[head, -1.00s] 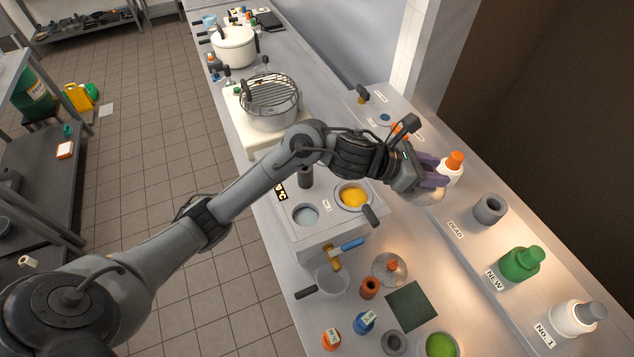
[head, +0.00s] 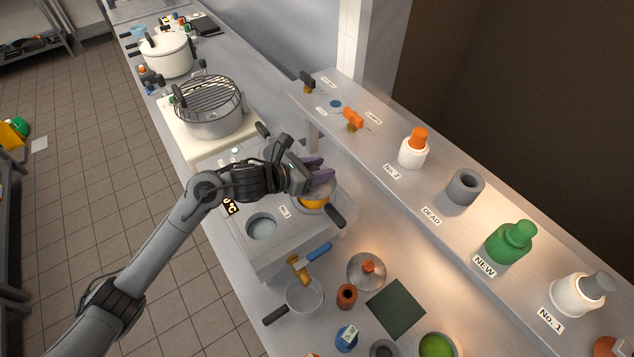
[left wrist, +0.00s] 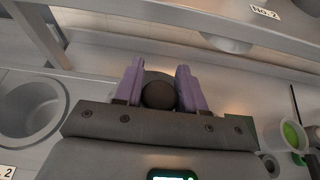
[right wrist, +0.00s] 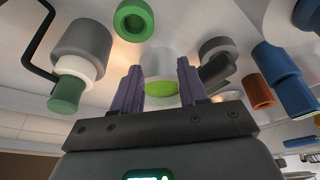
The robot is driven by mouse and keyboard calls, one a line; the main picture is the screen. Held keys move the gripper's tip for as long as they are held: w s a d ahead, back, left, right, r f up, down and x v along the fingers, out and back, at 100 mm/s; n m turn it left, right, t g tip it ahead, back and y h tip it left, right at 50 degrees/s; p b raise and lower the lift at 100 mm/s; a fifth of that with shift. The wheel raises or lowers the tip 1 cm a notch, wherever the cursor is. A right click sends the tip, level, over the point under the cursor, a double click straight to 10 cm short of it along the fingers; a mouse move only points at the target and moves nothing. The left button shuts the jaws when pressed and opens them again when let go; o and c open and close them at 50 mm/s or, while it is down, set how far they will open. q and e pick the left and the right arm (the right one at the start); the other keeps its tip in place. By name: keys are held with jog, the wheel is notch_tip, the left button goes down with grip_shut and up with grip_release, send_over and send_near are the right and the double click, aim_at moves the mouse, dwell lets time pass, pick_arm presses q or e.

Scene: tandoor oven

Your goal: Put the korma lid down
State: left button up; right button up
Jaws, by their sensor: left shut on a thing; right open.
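My left gripper (head: 319,172) is shut on the dark round knob of the korma lid (head: 319,188). The knob (left wrist: 159,94) shows between the purple fingers in the left wrist view. In the head view the lid is a greyish disc over the far side of the pot of yellow food (head: 313,204). I cannot tell whether it touches the pot's rim. My right gripper (right wrist: 158,80) shows only in the right wrist view, open and empty.
A raised shelf behind the unit holds a white bottle with an orange cap (head: 413,148), a grey cup (head: 464,188) and a green bottle (head: 510,242).

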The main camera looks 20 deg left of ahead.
pick_arm(q)
jog(key=shift+f, duration=2.5)
jog(key=o, duration=1.1)
jog(key=shift+a, duration=0.1)
jog(key=b+v, duration=0.1)
jog(key=v, duration=0.9)
jog(key=shift+s+a, duration=0.1)
jog(key=shift+v, duration=0.8)
jog(key=shift+r, duration=0.1)
